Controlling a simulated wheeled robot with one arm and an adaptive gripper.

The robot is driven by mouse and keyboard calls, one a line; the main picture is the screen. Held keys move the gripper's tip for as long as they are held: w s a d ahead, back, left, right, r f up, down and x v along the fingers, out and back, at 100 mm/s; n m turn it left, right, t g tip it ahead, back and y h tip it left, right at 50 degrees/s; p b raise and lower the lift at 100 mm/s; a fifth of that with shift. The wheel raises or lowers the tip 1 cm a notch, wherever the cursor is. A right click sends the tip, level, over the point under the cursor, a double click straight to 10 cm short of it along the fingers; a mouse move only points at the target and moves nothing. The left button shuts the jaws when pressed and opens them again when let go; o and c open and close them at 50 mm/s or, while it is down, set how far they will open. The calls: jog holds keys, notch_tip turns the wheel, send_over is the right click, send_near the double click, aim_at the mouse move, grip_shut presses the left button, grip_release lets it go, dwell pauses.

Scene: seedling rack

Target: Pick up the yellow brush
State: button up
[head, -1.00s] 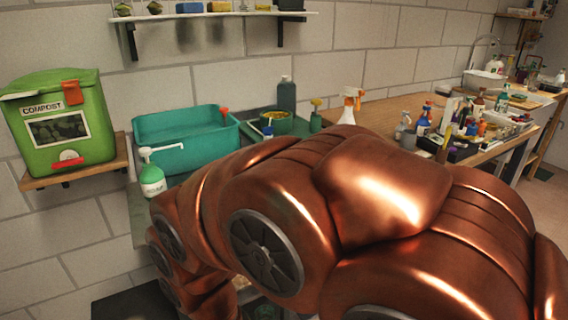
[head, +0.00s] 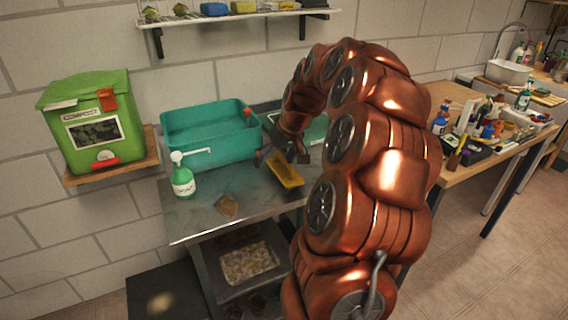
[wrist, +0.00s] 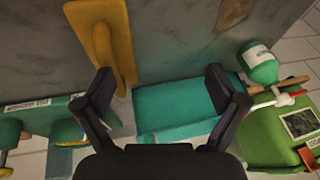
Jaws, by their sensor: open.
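The yellow brush (head: 286,174) lies on the grey metal bench top, right of the teal tub. In the wrist view the brush (wrist: 103,20) shows at the upper left, a flat yellow body with a raised handle. My gripper (head: 283,157) hangs over the bench at the back edge of the brush, and its height above the bench is hard to tell. In the wrist view my gripper (wrist: 160,78) is open with nothing between its fingers. The brush lies ahead of the left finger, off to the left of the gap.
The teal tub (head: 190,150) stands close left of my gripper. A green pump bottle (head: 183,180) and a small brown piece (head: 227,205) are on the bench's left part. A green compost bin (head: 95,125) sits on a side shelf. A wall shelf (head: 235,18) is above. The bench front is clear.

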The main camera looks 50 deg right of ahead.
aim_at(283, 156)
jog(key=shift+m+t+h, duration=0.3)
jog(key=shift+m, duration=0.1)
jog(key=d, duration=0.6)
jog(key=shift+s+d, duration=0.4)
jog(key=shift+d+f+p, duration=0.15)
jog(key=shift+d+p, duration=0.05)
jog(key=shift+p, duration=0.1)
jog(key=shift+w+p+x, duration=0.2)
jog(key=shift+p+x, duration=0.35)
jog(key=shift+x, duration=1.3)
jog(key=shift+w+p+x, duration=0.2)
jog(key=shift+p+x, duration=0.3)
jog(key=shift+x, duration=1.35)
jog(key=c, duration=1.4)
jog(key=shift+r, duration=0.25)
jog(key=shift+r+b, duration=0.65)
jog(key=shift+r, duration=0.9)
jog(key=shift+s+a+r, duration=0.1)
jog(key=shift+s+r, duration=0.05)
jog(key=shift+s, duration=0.15)
jog(key=s+b, duration=0.1)
jog(key=s, duration=0.4)
jog(key=s+a+r+b, duration=0.1)
jog(key=s, duration=0.4)
jog(key=s+b, duration=0.1)
jog(key=s, duration=0.4)
jog(key=shift+s+a+r+b, duration=0.2)
jog(key=shift+a+r+b, duration=0.05)
jog(key=shift+a+b, duration=0.1)
